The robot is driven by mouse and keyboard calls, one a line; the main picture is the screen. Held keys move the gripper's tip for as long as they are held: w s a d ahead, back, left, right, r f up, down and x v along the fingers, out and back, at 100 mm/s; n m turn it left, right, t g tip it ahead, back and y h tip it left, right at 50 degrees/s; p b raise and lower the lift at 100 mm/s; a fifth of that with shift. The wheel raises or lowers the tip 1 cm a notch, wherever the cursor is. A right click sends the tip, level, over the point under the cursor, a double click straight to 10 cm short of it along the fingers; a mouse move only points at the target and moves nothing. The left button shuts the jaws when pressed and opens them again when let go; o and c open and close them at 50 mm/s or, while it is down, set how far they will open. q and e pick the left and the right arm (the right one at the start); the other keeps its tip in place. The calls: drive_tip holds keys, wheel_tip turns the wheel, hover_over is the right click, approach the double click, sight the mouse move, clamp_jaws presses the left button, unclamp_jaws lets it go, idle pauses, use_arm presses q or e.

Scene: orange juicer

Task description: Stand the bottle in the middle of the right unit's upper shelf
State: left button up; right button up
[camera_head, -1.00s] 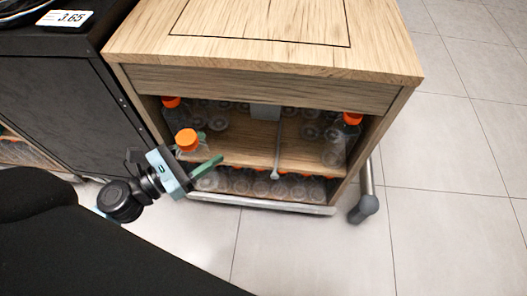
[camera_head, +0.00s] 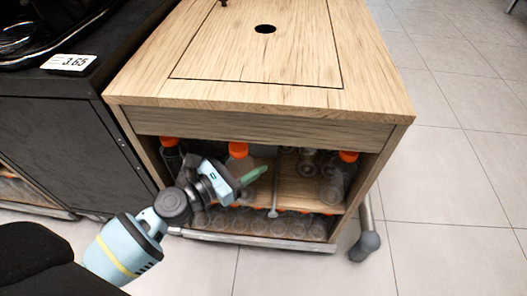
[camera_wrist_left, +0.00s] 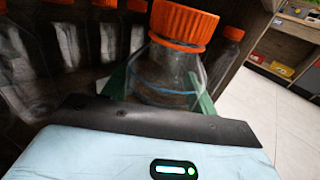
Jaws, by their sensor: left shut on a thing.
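The bottle is clear with an orange cap (camera_head: 238,150). It is upright at the opening of the right unit (camera_head: 270,124), over the left-middle part of its upper shelf (camera_head: 300,188). My left gripper (camera_head: 245,182) is shut on the bottle, with green fingers on either side of it. In the left wrist view the bottle (camera_wrist_left: 168,72) stands between the fingers, its cap near the top edge. Whether its base touches the shelf is hidden by the gripper. My right gripper is not in view.
Capped bottles stand on the shelf at the left (camera_head: 170,150) and right (camera_head: 337,178), with more clear ones behind. Several bottles fill the lower shelf. Bare shelf shows right of the bar.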

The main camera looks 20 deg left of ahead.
use_arm(q)
drive_tip(key=x, duration=0.5)
drive_tip(key=shift+f+b, duration=0.35)
drive_tip(key=shift+b, duration=0.05)
drive_tip(key=shift+f, duration=0.2)
drive_tip(key=o, duration=1)
drive_tip(key=shift+o, duration=0.2)
drive_tip(key=shift+r, duration=0.15)
drive_tip(key=v, duration=1.1)
drive_tip(key=shift+s+a+r, duration=0.15)
drive_tip(key=shift+s+a, duration=0.05)
drive_tip(key=shift+s, duration=0.2)
